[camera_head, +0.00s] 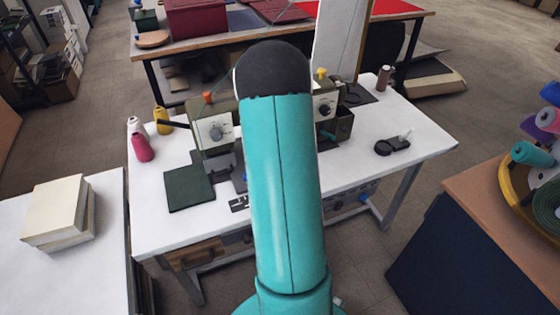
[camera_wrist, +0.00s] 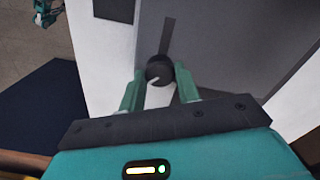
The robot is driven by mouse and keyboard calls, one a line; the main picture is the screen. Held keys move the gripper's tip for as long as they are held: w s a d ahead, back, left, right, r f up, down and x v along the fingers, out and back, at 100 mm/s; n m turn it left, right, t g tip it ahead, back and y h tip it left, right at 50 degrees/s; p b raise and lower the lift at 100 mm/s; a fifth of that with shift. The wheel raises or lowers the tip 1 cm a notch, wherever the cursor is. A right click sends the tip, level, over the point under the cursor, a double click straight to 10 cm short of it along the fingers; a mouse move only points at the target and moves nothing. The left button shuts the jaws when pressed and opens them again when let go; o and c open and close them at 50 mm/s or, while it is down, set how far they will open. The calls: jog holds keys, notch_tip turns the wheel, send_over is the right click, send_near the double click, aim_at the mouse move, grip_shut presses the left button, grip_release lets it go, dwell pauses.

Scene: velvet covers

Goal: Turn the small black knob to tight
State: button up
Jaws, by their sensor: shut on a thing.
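In the wrist view a small round black knob (camera_wrist: 159,70) with a white pointer mark sits in front of a pale panel (camera_wrist: 108,50). The pointer slants toward the lower left. My gripper (camera_wrist: 160,82) has its two green fingers on either side of the knob and is shut on it. In the head view my teal arm hides the gripper and the middle of the sewing machine. A black knob (camera_head: 325,110) on a white plate shows just right of the arm; I cannot tell if it is the same one. A grey knob (camera_head: 216,132) is on the left plate.
The white table (camera_head: 420,137) holds thread cones (camera_head: 143,148), a dark green pad (camera_head: 189,188) and a small black tool (camera_head: 392,146). Stacked pale blocks (camera_head: 57,211) stand at left. A thread rack (camera_head: 520,172) is at right. The table's right part is mostly clear.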

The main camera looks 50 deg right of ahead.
jog(key=shift+m, duration=1.1)
jog(key=o, duration=1)
jog(key=shift+c, duration=0.2)
jog(key=shift+r, duration=0.1)
notch_tip(320, 180, up, 14)
jog(key=shift+f, duration=0.2)
